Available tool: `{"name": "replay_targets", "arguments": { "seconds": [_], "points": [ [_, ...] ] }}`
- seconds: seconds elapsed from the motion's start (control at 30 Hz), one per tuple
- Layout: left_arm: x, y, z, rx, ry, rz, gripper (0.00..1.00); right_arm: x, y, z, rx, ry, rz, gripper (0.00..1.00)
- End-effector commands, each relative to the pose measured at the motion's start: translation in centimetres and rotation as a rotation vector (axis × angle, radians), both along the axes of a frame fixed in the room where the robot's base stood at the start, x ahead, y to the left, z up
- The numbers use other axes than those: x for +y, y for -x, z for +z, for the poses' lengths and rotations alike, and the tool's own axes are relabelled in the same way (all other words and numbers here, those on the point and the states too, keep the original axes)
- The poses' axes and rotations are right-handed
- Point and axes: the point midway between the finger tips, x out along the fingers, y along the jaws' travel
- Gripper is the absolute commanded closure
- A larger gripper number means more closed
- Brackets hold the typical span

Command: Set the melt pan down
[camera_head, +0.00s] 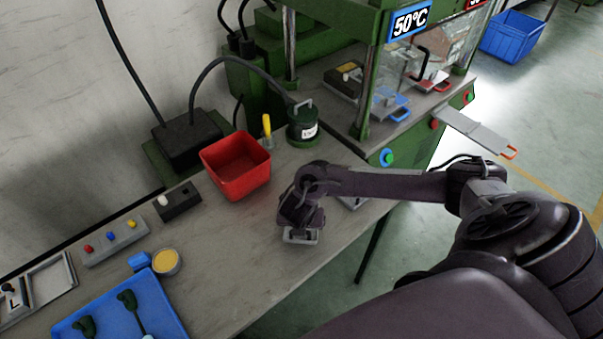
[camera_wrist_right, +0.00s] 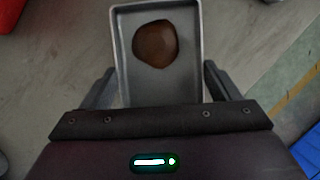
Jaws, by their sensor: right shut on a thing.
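The melt pan (camera_wrist_right: 127,66) is a shallow grey rectangular pan with a round brown blob (camera_wrist_right: 155,44) in it, seen in the right wrist view. My right gripper (camera_wrist_right: 160,88) is shut on its near end, with a finger on either side. In the head view the pan (camera_head: 300,237) shows only as a small grey piece under the gripper (camera_head: 298,224); the wrist hides the rest. It is over the grey bench (camera_head: 262,268) near its front edge. I cannot tell whether it touches the bench. My left gripper is not in view.
A red bin (camera_head: 236,170), a dark green pot (camera_head: 303,125) and a green press (camera_head: 372,75) stand behind. A blue tray (camera_head: 165,290), a cup of yellow material (camera_head: 166,262) and a button box (camera_head: 115,240) lie left. Bench between tray and gripper is clear.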

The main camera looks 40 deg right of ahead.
Motion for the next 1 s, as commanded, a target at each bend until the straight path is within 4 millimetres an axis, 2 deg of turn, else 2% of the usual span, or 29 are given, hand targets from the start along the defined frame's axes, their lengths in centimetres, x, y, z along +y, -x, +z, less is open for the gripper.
{"name": "replay_targets", "arguments": {
  "seconds": [0.03,0.13,0.47,0.5,0.6,0.87,1.0],
  "points": [
    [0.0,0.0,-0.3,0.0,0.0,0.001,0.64,0.0,0.0,-1.0,0.001,0.0,0.0,0.44],
    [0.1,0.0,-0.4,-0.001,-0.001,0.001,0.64,0.0,0.0,-2.0,0.0,0.0,0.0,0.44],
    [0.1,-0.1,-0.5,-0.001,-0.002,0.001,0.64,0.0,0.0,-2.3,-0.001,0.0,0.0,0.44],
    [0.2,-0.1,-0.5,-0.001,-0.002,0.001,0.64,0.0,0.0,-2.3,-0.001,-0.001,0.0,0.13],
    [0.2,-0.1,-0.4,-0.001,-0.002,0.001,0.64,0.0,0.0,-2.2,-0.001,-0.001,0.0,0.0],
    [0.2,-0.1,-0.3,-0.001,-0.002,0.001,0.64,0.0,0.0,-2.0,-0.001,-0.001,0.0,0.0],
    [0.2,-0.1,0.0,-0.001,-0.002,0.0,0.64,0.5,0.4,-0.6,0.0,-0.003,0.003,0.0]
  ]
}}
